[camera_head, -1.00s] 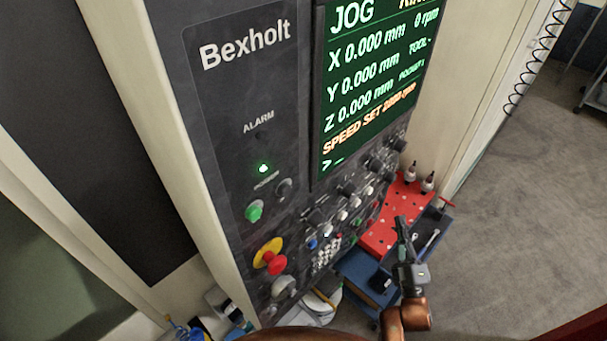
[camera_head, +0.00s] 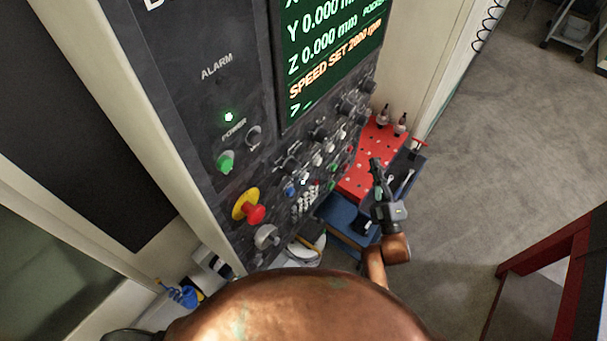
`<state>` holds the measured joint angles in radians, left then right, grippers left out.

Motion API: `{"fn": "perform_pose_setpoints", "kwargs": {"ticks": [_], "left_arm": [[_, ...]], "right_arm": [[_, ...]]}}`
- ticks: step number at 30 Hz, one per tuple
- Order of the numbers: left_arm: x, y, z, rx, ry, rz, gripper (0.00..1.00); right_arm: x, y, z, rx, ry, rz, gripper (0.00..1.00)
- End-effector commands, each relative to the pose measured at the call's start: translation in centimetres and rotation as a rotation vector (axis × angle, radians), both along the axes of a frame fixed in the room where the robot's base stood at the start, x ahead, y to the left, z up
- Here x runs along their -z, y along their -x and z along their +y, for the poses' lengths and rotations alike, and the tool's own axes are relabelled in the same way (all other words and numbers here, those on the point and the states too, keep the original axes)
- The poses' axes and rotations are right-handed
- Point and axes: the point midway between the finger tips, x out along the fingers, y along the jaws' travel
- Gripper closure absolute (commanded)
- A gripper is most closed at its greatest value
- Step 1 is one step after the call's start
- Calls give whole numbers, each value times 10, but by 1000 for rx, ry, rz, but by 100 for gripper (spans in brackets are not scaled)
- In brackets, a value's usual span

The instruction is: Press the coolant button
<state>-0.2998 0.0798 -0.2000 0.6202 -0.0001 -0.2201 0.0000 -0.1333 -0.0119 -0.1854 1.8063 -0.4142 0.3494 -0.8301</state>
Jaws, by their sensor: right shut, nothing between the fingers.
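The machine's control panel (camera_head: 200,110) fills the middle of the head view, with a green text screen (camera_head: 325,55) at its top. Below the screen are several small knobs and buttons, including a blue button (camera_head: 290,190), a white keypad (camera_head: 305,203) and a green button (camera_head: 333,168). Their labels are too small to read, so I cannot tell which one is the coolant button. My right gripper (camera_head: 376,168) is shut and empty, to the right of the lower panel and apart from it in the picture. My left gripper is not in view.
A red emergency knob on a yellow base (camera_head: 247,207) and a green power button (camera_head: 226,161) stick out at the panel's left. A red perforated tray (camera_head: 362,160) holding tool holders and a blue box (camera_head: 345,228) lie behind my right gripper.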

Motion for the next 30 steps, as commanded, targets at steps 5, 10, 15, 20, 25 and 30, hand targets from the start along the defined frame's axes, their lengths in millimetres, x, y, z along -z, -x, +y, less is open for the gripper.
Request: {"fn": "perform_pose_setpoints", "kwargs": {"ticks": [5,10,15,20,25,30], "left_arm": [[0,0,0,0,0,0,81],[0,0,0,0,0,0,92],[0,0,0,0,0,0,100],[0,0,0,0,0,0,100],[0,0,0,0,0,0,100],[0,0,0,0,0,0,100]], "right_arm": [[0,0,0,0,0,0,100],[0,0,0,0,0,0,100],[0,0,0,0,0,0,100],[0,0,0,0,0,0,100],[0,0,0,0,0,0,100],[0,0,0,0,0,0,100]]}}
